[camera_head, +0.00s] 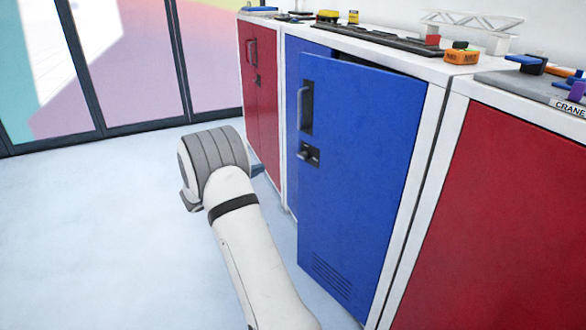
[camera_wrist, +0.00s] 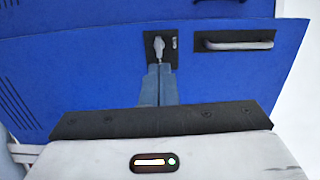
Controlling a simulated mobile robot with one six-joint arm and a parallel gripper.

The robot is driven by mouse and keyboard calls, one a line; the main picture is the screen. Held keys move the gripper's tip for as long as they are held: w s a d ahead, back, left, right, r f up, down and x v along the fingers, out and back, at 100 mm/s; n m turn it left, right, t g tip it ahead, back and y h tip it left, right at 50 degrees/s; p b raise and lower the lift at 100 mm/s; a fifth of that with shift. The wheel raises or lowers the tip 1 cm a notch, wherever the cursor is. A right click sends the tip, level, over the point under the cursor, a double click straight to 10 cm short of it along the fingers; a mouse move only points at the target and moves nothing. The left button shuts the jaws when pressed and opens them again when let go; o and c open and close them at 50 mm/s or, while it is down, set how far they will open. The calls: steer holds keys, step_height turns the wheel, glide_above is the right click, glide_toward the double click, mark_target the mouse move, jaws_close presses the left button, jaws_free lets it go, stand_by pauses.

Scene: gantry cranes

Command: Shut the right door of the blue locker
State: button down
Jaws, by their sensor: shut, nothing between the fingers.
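The blue locker's right door (camera_head: 360,160) stands ajar in the head view. It is hinged at its right, and its free left edge stands out from the locker. A dark gap shows above its top edge. It carries a handle (camera_head: 305,107) and a latch (camera_head: 309,154). The left blue door (camera_head: 291,90) is partly hidden behind it. In the wrist view my gripper (camera_wrist: 158,68) is shut and empty, its fingertips close to the latch (camera_wrist: 159,48), with the handle (camera_wrist: 240,40) to the right. I cannot tell whether they touch the door.
A red locker (camera_head: 262,90) stands to the left, and another red front (camera_head: 510,200) to the right. The white worktop (camera_head: 400,58) carries a keyboard-like black strip, a white crane model (camera_head: 470,22) and small coloured parts. The pale floor (camera_head: 90,240) at left is clear up to the glass wall.

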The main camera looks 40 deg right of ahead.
steer(key=f+g, duration=0.1)
steer(key=m+b, duration=0.1)
steer(key=b, duration=0.3)
glide_toward(300, 157)
steer(key=shift+g, duration=0.3)
steer(key=d, duration=0.7)
steer(key=shift+w+d+f, duration=0.2)
steer(key=shift+w+d, duration=0.15)
